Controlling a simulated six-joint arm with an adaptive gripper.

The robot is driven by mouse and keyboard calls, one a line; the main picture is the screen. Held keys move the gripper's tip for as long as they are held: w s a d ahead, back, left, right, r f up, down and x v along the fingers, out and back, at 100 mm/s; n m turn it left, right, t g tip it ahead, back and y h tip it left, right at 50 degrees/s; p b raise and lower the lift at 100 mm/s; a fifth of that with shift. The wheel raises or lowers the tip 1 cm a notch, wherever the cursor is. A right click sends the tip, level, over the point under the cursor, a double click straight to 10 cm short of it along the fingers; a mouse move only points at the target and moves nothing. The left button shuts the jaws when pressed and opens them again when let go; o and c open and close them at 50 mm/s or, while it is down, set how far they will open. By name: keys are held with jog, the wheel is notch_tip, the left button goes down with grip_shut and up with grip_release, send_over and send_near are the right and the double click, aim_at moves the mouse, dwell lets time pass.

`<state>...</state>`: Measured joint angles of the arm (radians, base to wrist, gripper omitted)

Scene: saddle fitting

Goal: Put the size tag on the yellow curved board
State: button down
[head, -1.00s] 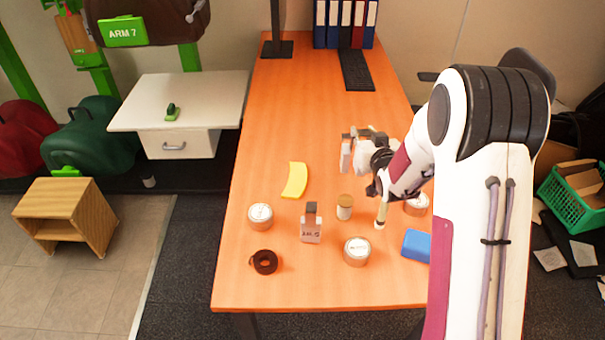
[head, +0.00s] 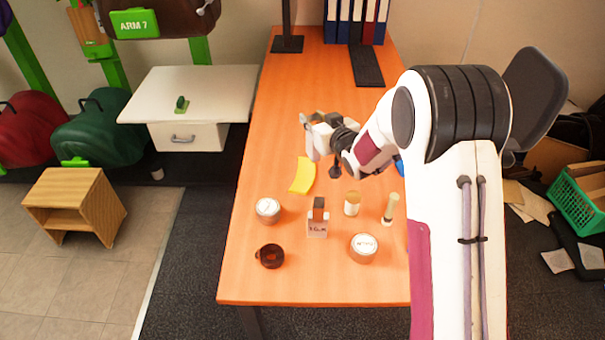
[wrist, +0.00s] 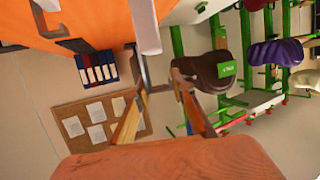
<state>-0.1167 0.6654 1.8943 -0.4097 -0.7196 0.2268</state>
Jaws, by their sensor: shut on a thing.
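The yellow curved board (head: 303,175) lies flat on the orange table, left of the middle. My gripper (head: 309,133) is above the table, just beyond the board in the head view and apart from it. The gripper is shut on a brown piece, mostly hidden by the fingers in the head view. In the wrist view a large reddish-brown wood-like surface (wrist: 170,162) fills the bottom. I cannot tell for sure whether the held piece is the size tag. A small lettered block with a brown top (head: 318,218) stands upright nearer the table's front.
A black keyboard-like strip (head: 367,67) and binders are at the back. The table's middle back is clear.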

jog(key=shift+f, duration=3.1)
jog(key=shift+f, duration=2)
jog(key=c, duration=1.7)
grip_release()
jog(key=shift+s+d+r, duration=0.15)
jog(key=shift+s+r, duration=0.1)
jog(key=v, duration=1.1)
jog(key=shift+s, duration=0.2)
